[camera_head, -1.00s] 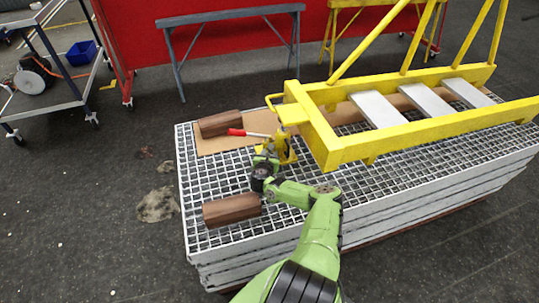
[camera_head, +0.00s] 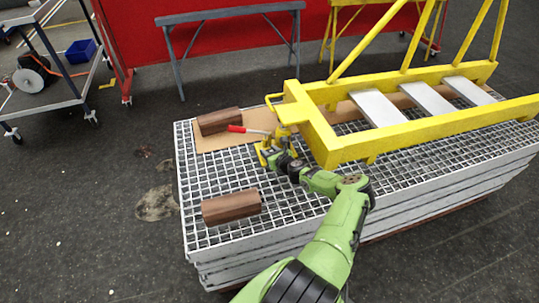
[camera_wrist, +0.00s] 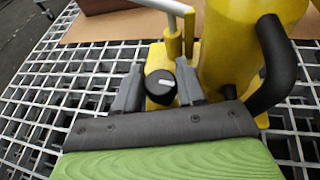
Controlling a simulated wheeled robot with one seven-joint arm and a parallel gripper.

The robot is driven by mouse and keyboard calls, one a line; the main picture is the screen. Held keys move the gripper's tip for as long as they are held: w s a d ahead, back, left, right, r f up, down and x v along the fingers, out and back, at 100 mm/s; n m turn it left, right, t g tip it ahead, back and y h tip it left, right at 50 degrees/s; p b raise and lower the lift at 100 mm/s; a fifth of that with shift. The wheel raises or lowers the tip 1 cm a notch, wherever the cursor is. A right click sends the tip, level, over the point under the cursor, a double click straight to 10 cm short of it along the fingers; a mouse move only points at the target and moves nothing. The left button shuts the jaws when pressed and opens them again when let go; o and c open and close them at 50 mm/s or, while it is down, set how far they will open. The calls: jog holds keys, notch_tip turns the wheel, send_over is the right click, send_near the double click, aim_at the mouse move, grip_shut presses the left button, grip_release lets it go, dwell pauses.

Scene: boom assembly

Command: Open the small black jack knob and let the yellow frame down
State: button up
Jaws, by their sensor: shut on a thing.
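The yellow frame (camera_head: 335,152) spans the right side of the head view, its left end above the yellow jack (camera_head: 266,155). The jack stands on the grating and also shows in the wrist view (camera_wrist: 228,50). A red-handled lever (camera_head: 250,130) points left from it. The small black knob (camera_wrist: 161,86), with a white mark on top, sits at the jack's base. My gripper (camera_wrist: 160,82) has one grey finger on each side of the knob and is shut on it. In the head view my gripper at the jack is mostly hidden by my arm.
A black curved handle (camera_wrist: 275,65) stands close right of my fingers. A cardboard sheet (camera_head: 208,142) lies behind the jack.

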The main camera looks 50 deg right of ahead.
jog(key=shift+n+y, duration=0.4)
jog(key=shift+y, duration=0.1)
jog(key=o, duration=1)
jog(key=p+v, duration=0.4)
jog(key=v, duration=1.1)
jog(key=shift+s+a, duration=0.1)
jog(key=shift+s, duration=0.3)
